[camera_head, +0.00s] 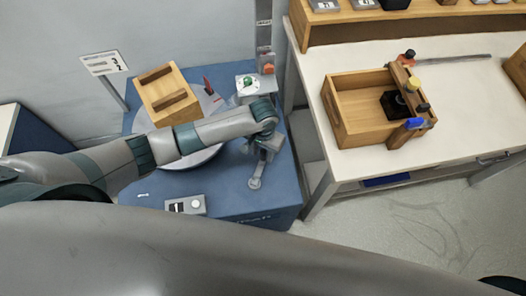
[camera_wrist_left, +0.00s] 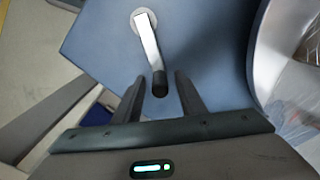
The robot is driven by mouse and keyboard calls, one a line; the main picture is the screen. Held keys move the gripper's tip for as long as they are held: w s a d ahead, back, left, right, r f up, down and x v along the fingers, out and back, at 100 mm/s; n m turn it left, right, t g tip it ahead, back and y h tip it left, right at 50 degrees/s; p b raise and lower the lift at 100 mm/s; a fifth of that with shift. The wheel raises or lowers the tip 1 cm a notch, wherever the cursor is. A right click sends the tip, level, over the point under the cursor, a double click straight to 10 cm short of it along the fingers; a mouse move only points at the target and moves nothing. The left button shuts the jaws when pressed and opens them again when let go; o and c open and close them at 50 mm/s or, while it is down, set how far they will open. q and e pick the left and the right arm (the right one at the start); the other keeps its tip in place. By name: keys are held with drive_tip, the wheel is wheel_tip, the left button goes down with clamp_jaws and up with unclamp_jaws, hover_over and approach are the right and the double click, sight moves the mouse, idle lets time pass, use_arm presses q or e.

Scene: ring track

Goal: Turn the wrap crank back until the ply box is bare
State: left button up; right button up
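The ply box (camera_head: 163,90), pale wood with two darker slats on top, sits tilted in the picture on a round pale turntable (camera_head: 196,157). Clear film shows at its right side; how much covers it I cannot tell. The crank (camera_head: 255,182) is on the blue machine top, right of the turntable. In the left wrist view the crank (camera_wrist_left: 149,40) has a round hub, a pale metal arm and a dark handle (camera_wrist_left: 160,84). My left gripper (camera_wrist_left: 161,82) is open, its fingers on either side of the handle with gaps showing. My right gripper is not in view.
A grey switch box (camera_head: 186,205) sits at the machine's front edge. A box with a green button (camera_head: 248,85) stands behind my left gripper. To the right, a white bench (camera_head: 465,110) holds an open wooden crate (camera_head: 345,112). A sign (camera_head: 104,63) stands at left.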

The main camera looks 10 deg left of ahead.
use_arm(q)
drive_tip(key=shift+f, duration=0.15)
clamp_jaws()
drive_tip(key=shift+w, duration=0.1)
drive_tip(key=shift+a+n, duration=0.25)
drive_tip(key=shift+n, duration=0.05)
